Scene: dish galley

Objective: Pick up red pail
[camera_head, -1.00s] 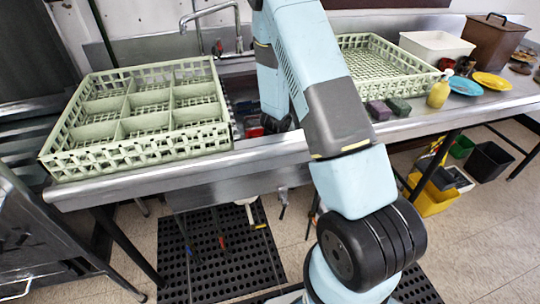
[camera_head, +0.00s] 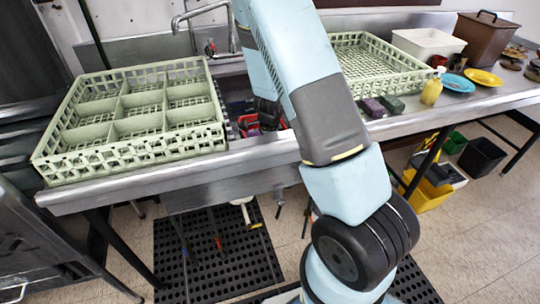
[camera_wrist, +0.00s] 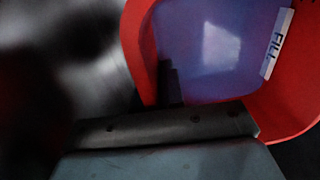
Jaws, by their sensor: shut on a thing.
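The red pail (camera_wrist: 137,45) fills much of the wrist view, with a red rim, a bluish-purple inside and a white label reading "FILL". In the head view, parts of the red pail (camera_head: 248,128) show down in the sink, beside and behind my arm. My gripper (camera_wrist: 170,85) is shut on the pail's wall, with one dark finger showing against the inside. The other finger is hidden. In the head view my gripper (camera_head: 268,115) is a dark shape low in the sink, partly covered by my arm.
A green divided dish rack (camera_head: 48,172) stands left of the sink, and another green rack (camera_head: 400,84) stands right. A tap (camera_head: 208,46) rises behind the sink. Sponges (camera_head: 385,105), a yellow bottle (camera_head: 431,91) and plates (camera_head: 483,77) lie farther right.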

